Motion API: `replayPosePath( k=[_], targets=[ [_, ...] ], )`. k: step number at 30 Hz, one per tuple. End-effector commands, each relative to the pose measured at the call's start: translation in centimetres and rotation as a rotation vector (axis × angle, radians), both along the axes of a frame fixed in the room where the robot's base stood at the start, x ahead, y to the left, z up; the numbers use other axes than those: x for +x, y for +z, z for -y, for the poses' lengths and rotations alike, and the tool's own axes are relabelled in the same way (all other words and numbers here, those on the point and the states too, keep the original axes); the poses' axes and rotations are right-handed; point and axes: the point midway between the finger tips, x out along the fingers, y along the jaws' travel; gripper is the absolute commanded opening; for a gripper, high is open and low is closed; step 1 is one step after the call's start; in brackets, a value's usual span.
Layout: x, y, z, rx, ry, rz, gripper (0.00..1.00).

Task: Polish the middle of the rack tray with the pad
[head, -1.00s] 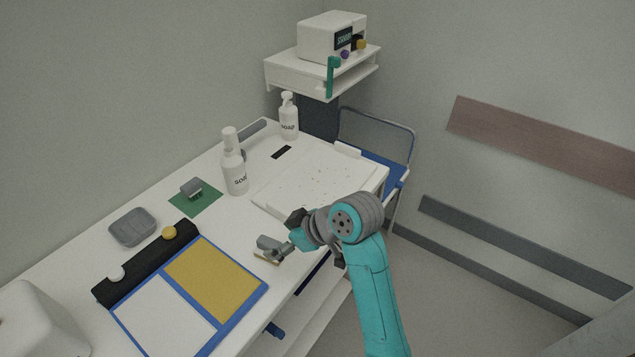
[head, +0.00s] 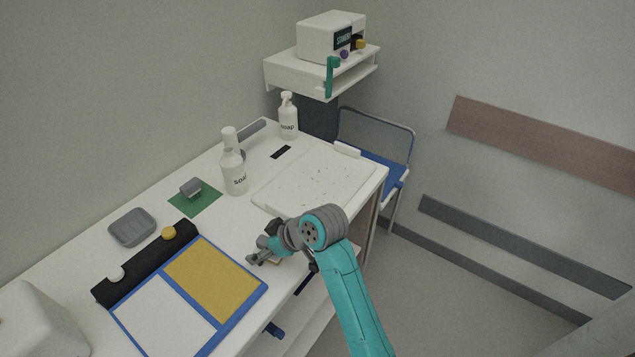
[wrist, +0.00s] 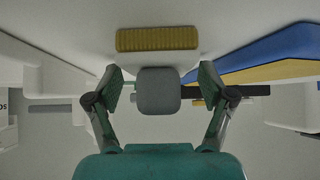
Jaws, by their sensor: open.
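The rack tray (head: 350,180) is a flat white tray at the far right of the worktop, with small dark specks scattered over its middle. The pad (head: 273,262) lies near the worktop's front edge, mostly hidden by my gripper (head: 258,252) in the head view. In the wrist view, a ribbed yellow strip (wrist: 157,39) lies beyond a grey block (wrist: 158,90), which looks like the pad's handle. My gripper (wrist: 158,88) is open, its two fingers on either side of the grey block with visible gaps. It is away from the tray, on its near side.
A grey block sits on a green mat (head: 208,202). A grey dish (head: 132,228) and a blue-framed board (head: 222,325) lie left. A wall shelf (head: 295,78) holds a white device. A blue-seated chair (head: 398,172) stands behind.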

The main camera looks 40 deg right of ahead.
Motion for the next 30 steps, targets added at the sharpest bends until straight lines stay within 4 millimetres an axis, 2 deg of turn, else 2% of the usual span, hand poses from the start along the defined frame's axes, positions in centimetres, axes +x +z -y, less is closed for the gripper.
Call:
replayPosePath(
  k=[3,12,13,19,30],
  targets=[
    [0.0,0.0,0.0,0.0,0.0,0.0,0.79],
    [0.0,0.0,0.0,0.0,0.0,0.0,0.04],
    [0.0,0.0,0.0,0.0,0.0,0.0,0.0],
    [0.0,0.3,0.0,0.0,-0.001,0.001,0.0],
    [0.0,2.5,0.0,0.0,0.0,0.002,0.0]
  ],
)
